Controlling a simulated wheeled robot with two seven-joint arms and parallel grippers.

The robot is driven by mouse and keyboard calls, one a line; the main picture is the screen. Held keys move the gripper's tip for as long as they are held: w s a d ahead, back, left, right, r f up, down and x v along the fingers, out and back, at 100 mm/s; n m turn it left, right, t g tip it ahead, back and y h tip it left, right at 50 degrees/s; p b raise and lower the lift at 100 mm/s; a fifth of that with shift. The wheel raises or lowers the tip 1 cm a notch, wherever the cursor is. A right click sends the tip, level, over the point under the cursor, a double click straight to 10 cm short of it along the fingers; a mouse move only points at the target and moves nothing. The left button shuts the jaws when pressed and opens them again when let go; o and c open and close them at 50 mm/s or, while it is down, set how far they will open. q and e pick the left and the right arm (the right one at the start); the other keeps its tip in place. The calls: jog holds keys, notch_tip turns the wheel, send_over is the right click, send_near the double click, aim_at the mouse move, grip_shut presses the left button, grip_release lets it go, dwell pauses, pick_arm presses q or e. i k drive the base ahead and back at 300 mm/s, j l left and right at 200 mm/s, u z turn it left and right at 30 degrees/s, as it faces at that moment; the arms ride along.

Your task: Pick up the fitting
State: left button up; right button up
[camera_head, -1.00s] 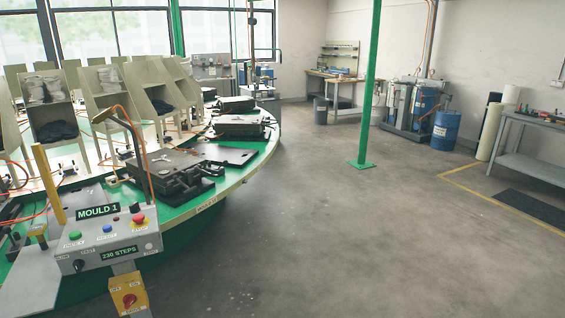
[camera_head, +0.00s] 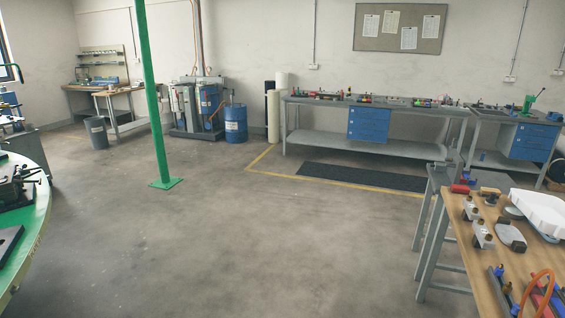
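I cannot tell which object is the fitting. Several small metal parts (camera_head: 482,234) stand on a wooden-topped workbench (camera_head: 458,232) at the right edge, and one of them may be it. A grey rounded part (camera_head: 510,235) lies beside them. Neither of my grippers is in view.
The workbench also holds a white tray (camera_head: 543,210), a red item (camera_head: 459,188) and an orange hose (camera_head: 540,282). A green post (camera_head: 152,100) stands left of centre. The green carousel (camera_head: 32,235) is at the left edge. A long grey bench (camera_head: 320,142) lines the back wall. The middle floor is clear.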

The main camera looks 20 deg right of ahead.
aim_at(499, 271)
jog(key=i+l+z, duration=0.25)
jog(key=z, duration=0.2)
jog(key=i+l+z, duration=0.1)
jog(key=i+z, duration=0.55)
jog(key=z, duration=0.25)
jog(key=i+z, duration=0.45)
jog(key=i+j+z, duration=0.2)
jog(key=z, duration=0.25)
jog(key=i+z, duration=0.1)
jog(key=z, duration=0.35)
jog(key=i+z, duration=0.1)
jog(key=z, duration=0.35)
jog(key=j+z, duration=0.1)
jog(key=z, duration=0.4)
jog(key=i+j+z, duration=0.1)
jog(key=z, duration=0.35)
